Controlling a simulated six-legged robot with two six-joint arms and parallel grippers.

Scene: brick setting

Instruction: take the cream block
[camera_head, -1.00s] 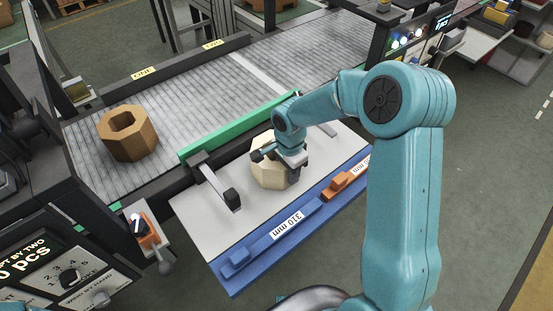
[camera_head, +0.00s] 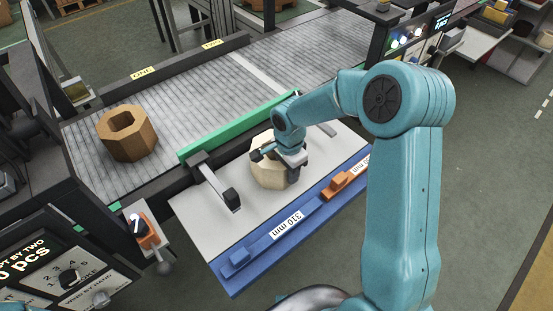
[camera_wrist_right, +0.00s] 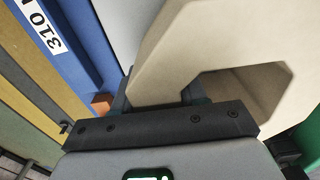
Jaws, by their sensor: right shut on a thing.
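The cream block (camera_head: 266,174) is a hollow, many-sided piece on the white board (camera_head: 205,238) in the head view. My right gripper (camera_head: 274,157) is over it from above and shut on its wall. In the right wrist view the cream block (camera_wrist_right: 215,50) fills the upper middle, with its opening showing, and the gripper (camera_wrist_right: 165,90) grips one wall of it. The arm hides the block's right side in the head view. I cannot tell whether the block touches the board. My left gripper is not in view.
A brown hollow block (camera_head: 127,135) stands on the grey roller conveyor (camera_head: 210,95). A green rail (camera_head: 215,138) runs behind the board. A dark clamp arm (camera_head: 215,182) is left of the block. A blue strip (camera_head: 262,247) marked 310 mm lines the front edge.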

